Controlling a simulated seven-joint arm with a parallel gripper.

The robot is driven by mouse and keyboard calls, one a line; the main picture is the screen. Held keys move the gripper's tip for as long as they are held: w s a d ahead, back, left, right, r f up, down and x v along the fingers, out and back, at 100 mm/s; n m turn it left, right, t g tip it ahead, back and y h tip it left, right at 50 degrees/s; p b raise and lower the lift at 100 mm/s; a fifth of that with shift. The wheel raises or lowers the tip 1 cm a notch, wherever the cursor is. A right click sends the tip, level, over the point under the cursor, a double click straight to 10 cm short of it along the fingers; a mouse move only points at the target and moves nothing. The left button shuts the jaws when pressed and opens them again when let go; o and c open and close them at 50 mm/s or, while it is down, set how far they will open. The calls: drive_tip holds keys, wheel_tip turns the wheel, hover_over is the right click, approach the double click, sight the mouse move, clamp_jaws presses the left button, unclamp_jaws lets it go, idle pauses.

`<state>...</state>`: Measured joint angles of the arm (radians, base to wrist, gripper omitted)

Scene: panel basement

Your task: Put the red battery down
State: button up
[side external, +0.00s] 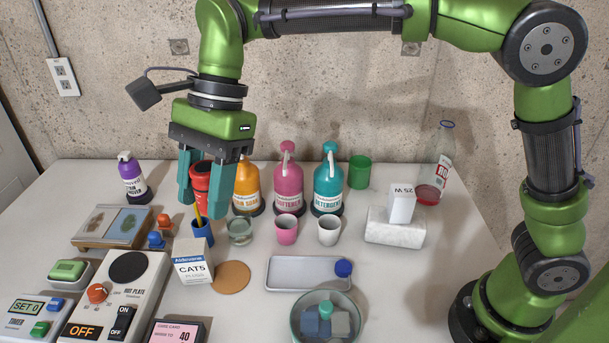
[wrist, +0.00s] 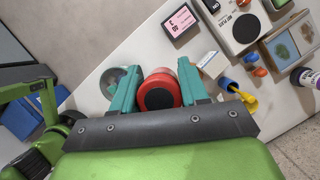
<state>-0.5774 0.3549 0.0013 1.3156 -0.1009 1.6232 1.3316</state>
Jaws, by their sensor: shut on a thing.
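The red battery (side external: 201,176) is a red cylinder with a dark band. My gripper (side external: 207,190) is shut on it, with one teal finger on either side. The battery looks upright and raised above the table, close above the blue cup (side external: 201,232) in the side view. The wrist view shows its round red end with a dark centre (wrist: 159,93) between the fingers of my gripper (wrist: 158,88). The right finger hides part of the battery in the side view.
A white CAT5 box (side external: 193,265), a cork coaster (side external: 231,277) and a clear cup (side external: 240,231) stand nearby. Colored bottles (side external: 288,185) line the back. A grey tray (side external: 290,273) and a bowl (side external: 300,318) are right of the coaster. The table's front right is clear.

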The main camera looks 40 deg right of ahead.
sight(233, 322)
wheel_tip(233, 322, down, 27)
drive_tip(key=shift+w+d+f, duration=0.1)
drive_tip(key=shift+d, duration=0.05)
idle(0.3)
drive_tip(key=o, duration=1.1)
drive_tip(key=shift+f, duration=0.1)
drive_tip(key=shift+o, duration=0.2)
drive_tip(key=s+d+r+n+t, duration=0.1)
drive_tip(key=d+r+n+t, duration=0.1)
drive_tip(key=d+r, duration=0.75)
drive_tip(key=s+d+r+n+t, duration=0.1)
drive_tip(key=d+r+n+t, duration=0.1)
drive_tip(key=d+r, duration=0.75)
drive_tip(key=s+d+r+n+t+h, duration=0.2)
drive_tip(key=s+d+r+n+t, duration=0.2)
drive_tip(key=s+d, duration=0.5)
drive_tip(key=s+r+n, duration=0.1)
drive_tip(key=n, duration=0.1)
drive_tip(key=shift+d+n, duration=0.15)
drive_tip(key=shift+n, duration=0.25)
